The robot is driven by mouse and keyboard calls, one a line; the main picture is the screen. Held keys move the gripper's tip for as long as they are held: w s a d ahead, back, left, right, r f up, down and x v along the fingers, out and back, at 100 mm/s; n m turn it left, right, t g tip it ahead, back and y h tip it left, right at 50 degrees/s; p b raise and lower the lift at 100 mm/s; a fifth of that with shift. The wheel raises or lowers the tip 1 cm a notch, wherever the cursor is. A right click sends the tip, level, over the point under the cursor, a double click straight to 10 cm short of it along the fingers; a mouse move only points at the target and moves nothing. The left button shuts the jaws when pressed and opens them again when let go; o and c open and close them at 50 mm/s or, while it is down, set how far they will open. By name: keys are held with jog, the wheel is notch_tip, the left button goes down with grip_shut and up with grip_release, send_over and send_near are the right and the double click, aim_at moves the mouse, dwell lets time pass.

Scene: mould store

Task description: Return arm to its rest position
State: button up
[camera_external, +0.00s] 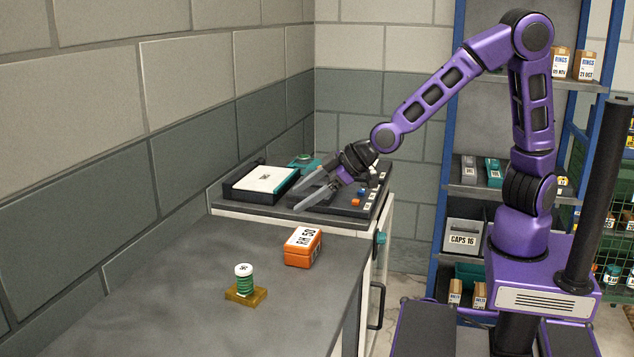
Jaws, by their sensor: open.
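My purple arm reaches left from its base, bent at a raised elbow. My gripper (309,193) is open, with its two grey fingers apart and no object seen between them. It points left and down over the grey top of the cabinet, near the black tray. Whether the fingertips touch anything below cannot be told from this view.
A white-topped item (265,179) in a black holder and a black tray (352,207) with small coloured parts lie by my gripper. Blue-framed shelves (447,150) stand behind my arm.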

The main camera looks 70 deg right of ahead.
jog(key=shift+s+r+g+y, duration=2.2)
jog(key=shift+s+r+y, duration=0.85)
jog(key=shift+s+y, duration=0.45)
jog(key=s+d+r+m+t+h+p, duration=0.1)
jog(key=s+d+r+m+h+p, duration=0.25)
jog(key=s+d, duration=0.65)
jog(key=s+d+r+m+h, duration=0.2)
jog(key=s+d+r+h, duration=0.3)
jog(key=s+d, duration=0.55)
jog(key=a+f+g, duration=0.1)
jog(key=a+f, duration=0.2)
jog(key=a, duration=0.2)
jog(key=shift+w+f, duration=0.2)
jog(key=shift+w, duration=0.2)
jog(key=shift+a, duration=0.15)
